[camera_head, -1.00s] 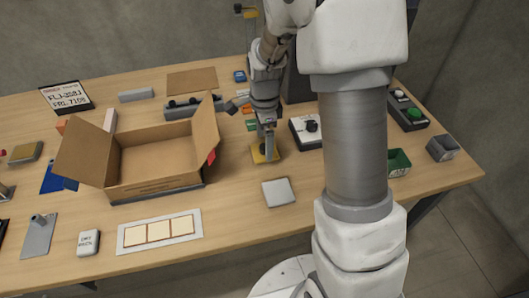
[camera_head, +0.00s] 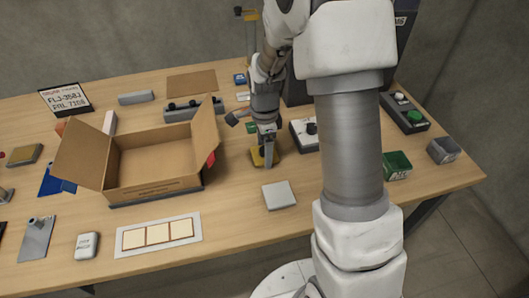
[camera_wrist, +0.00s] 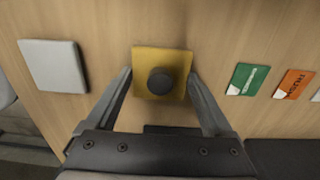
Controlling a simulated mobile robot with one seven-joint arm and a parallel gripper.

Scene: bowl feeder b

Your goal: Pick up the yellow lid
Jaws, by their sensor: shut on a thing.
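The yellow lid (camera_head: 274,157) is a flat square plate with a round dark knob (camera_wrist: 160,81) at its middle. In the head view it is at the table's middle, right of the open cardboard box, partly hidden by my gripper (camera_head: 267,160). In the wrist view the lid (camera_wrist: 160,63) lies between the two fingers of my gripper (camera_wrist: 160,75), one finger at its left edge and one at its right edge. My gripper is shut on the lid. I cannot tell whether the lid touches the table.
The open cardboard box (camera_head: 155,186) stands to the left, its flap near my arm. A light grey square (camera_head: 279,195) lies in front of the lid. Green (camera_wrist: 248,79) and orange (camera_wrist: 293,84) cards lie beside the lid.

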